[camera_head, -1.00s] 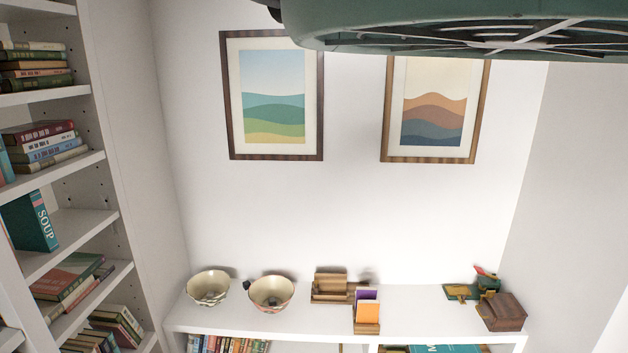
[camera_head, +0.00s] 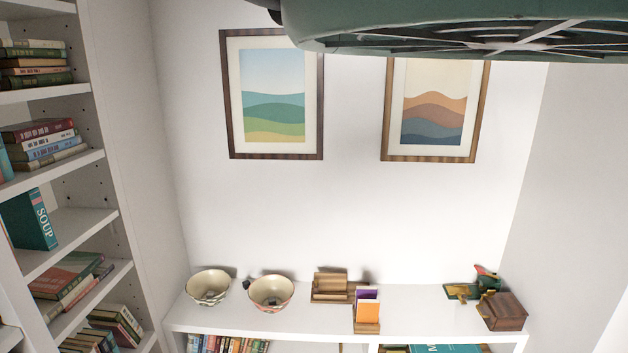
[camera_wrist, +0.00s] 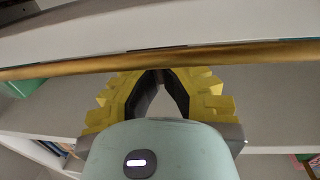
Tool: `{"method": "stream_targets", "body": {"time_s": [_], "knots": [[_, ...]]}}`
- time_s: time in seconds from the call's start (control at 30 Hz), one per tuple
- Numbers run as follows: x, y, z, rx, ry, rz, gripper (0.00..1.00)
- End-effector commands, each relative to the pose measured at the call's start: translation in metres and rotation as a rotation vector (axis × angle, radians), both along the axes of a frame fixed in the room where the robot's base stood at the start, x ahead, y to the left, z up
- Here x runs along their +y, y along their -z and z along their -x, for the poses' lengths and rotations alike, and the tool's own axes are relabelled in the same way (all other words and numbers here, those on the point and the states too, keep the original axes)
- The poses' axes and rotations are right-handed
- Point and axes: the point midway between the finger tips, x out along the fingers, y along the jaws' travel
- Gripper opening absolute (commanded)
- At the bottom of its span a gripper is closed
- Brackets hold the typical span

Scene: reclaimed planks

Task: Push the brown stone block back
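A brown block-like thing (camera_head: 503,312) stands at the right end of the white shelf top in the head view. It looks like the brown block, but its material is too small to tell. A green, yellow and red thing (camera_head: 487,281) sits close behind it. My gripper (camera_wrist: 158,74) shows only in the wrist view, with yellow fingers and dark inner pads. Its fingertips come together and nothing shows between them. A long brown wooden edge (camera_wrist: 160,60) crosses the wrist view just beyond the tips; I cannot tell whether they touch. The brown block is not clearly seen there.
The white shelf top (camera_head: 425,313) also bears two bowls (camera_head: 208,287) (camera_head: 271,293), a wooden holder (camera_head: 330,287) and a card stand (camera_head: 367,311). Two framed pictures (camera_head: 276,93) (camera_head: 434,108) hang above. A bookcase (camera_head: 108,180) stands at left.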

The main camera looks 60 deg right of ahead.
Motion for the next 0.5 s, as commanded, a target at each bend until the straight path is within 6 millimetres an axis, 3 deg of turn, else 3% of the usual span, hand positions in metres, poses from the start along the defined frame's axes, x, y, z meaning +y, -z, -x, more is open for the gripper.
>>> {"method": "stream_targets", "body": {"time_s": [0.5], "knots": [[0.003, 0.000, -0.013, -0.001, 0.004, -0.003, 0.00]]}}
